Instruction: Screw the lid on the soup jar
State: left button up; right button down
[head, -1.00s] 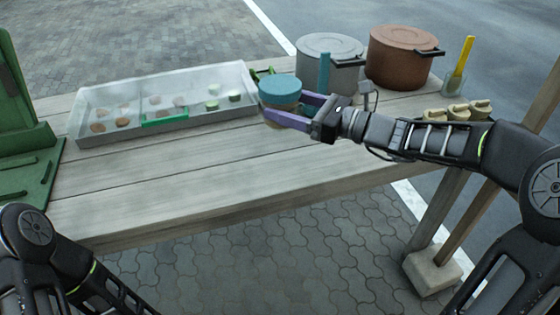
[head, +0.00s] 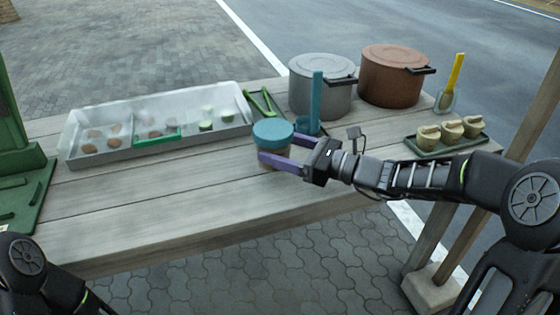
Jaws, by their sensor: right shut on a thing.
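The soup jar (head: 272,168) is a pale, short jar on or just above the table planks, right of the clear tray's near corner. The teal lid (head: 272,131) sits on top of its mouth; I cannot tell how tightly it is seated. My right gripper (head: 273,152) has purple fingers. It is shut around the jar's body below the lid, reaching in from the right, and the fingers hide part of the jar. Only a piece of my left arm shows at the lower left; its gripper is out of view.
A clear-covered tray (head: 100,155) of food pieces stands left of the jar. A green tray (head: 420,149) with small pots is at right. The front planks are clear.

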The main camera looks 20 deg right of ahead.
jog(key=shift+f+b, duration=0.5)
jog(key=shift+f, duration=1.35)
jog(key=shift+c, duration=0.9)
grip_release()
jog(key=shift+f, duration=0.15)
jog(key=shift+s+d, duration=0.1)
jog(key=shift+d, duration=0.05)
jog(key=p+v, duration=0.1)
jog(key=v, duration=1)
jog(key=shift+s+d+p, duration=0.2)
jog(key=shift+s+p, duration=0.1)
